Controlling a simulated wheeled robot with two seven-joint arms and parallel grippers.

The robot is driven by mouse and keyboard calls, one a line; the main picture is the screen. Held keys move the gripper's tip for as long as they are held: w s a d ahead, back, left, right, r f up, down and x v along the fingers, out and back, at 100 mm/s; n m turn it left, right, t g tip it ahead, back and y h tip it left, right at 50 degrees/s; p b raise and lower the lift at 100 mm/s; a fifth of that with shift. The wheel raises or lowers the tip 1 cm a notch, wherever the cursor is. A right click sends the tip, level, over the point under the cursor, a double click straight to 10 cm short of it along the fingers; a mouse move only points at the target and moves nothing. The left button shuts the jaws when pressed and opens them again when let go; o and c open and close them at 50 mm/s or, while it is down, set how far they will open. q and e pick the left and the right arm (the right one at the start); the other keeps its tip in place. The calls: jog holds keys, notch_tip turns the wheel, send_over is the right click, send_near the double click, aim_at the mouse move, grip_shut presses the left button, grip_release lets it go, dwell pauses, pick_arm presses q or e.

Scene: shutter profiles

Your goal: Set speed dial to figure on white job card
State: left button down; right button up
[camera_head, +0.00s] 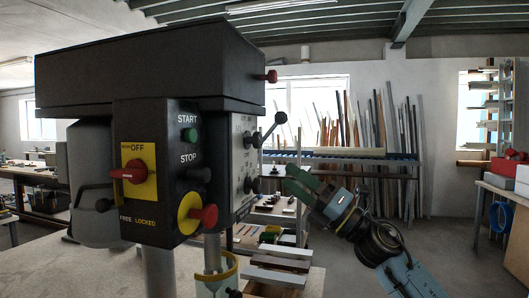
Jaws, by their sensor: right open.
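A dark drill-press-like machine head (150,65) fills the left and middle of the head view. Its right side face carries a pale panel (240,160) with small markings and dark knobs, seen at a steep angle. One dark knob (248,185) sits low on that panel; I cannot tell for sure which knob is the speed dial, nor read its figures. I cannot make out a white job card. My right gripper (288,180), with green fingers, is open and empty just right of the panel, apart from the knob. My left gripper is not in view.
The front has a green START button (190,134), a dark STOP button (197,174), a red switch (134,172) on yellow and a red knob (204,216). A ball-ended lever (274,125) juts out above my gripper. Bars (276,265) lie on the bench below.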

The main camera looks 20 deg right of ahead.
notch_tip(320, 180, up, 5)
jog(key=d+n+g, duration=0.2)
jog(key=n+g, duration=0.3)
jog(key=n, duration=0.3)
jog(key=n+g+h, duration=0.1)
jog(key=n+h, duration=0.2)
send_near(260, 140)
jog(key=shift+g, duration=0.3)
jog(key=p+x, duration=0.2)
jog(key=x, duration=0.7)
jog(key=shift+w+d+r+p, duration=0.15)
jog(key=shift+w+p, duration=0.1)
jog(key=shift+p, duration=0.15)
jog(key=c, duration=1)
jog(key=shift+m, duration=0.3)
